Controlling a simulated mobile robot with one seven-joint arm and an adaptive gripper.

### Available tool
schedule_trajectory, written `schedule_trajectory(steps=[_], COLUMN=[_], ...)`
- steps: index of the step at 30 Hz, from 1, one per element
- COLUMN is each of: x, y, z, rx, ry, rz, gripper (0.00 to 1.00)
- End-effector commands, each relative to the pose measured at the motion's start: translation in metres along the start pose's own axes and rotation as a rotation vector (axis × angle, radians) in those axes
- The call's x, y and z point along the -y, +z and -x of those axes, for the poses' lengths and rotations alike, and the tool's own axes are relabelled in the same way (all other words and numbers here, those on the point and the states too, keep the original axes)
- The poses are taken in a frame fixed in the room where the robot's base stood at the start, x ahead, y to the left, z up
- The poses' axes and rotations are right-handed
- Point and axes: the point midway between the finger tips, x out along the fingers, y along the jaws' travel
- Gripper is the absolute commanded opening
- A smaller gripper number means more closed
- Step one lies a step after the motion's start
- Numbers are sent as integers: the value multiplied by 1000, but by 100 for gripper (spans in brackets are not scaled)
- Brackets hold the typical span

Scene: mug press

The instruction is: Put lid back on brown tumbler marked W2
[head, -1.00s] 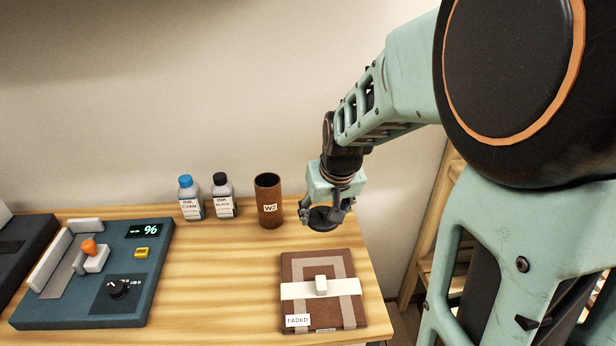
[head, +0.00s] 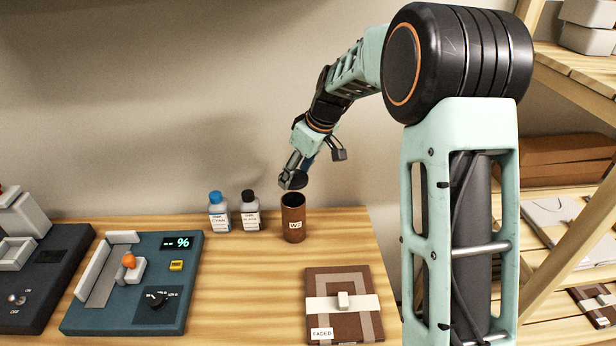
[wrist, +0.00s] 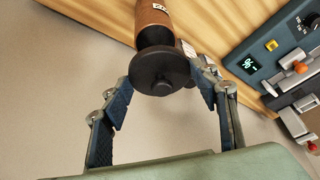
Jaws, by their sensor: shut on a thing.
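The brown tumbler (head: 293,222) with a white W2 label stands upright and open at the back of the wooden table. My gripper (head: 292,170) is shut on the dark lid (head: 297,181). It holds the lid a little above the tumbler's mouth, apart from the rim and tilted in the head view. In the wrist view, the round lid (wrist: 144,72) with its knob lies between the fingers of my gripper (wrist: 163,84).
A cyan ink bottle (head: 219,213) and a black ink bottle (head: 250,212) stand close left of the tumbler. A blue press device (head: 120,295) is at the left. A brown "FADED" item (head: 318,279) lies in front. Table between them is clear.

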Motion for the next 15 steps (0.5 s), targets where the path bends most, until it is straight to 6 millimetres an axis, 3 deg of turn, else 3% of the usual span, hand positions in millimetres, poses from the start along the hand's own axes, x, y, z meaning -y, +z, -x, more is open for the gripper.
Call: schedule_trajectory(steps=[8,15], x=[0,0], y=[-1,7], z=[-7,-25], rx=[-2,-2], ry=[-7,-7], rz=[16,15], gripper=[38,38])
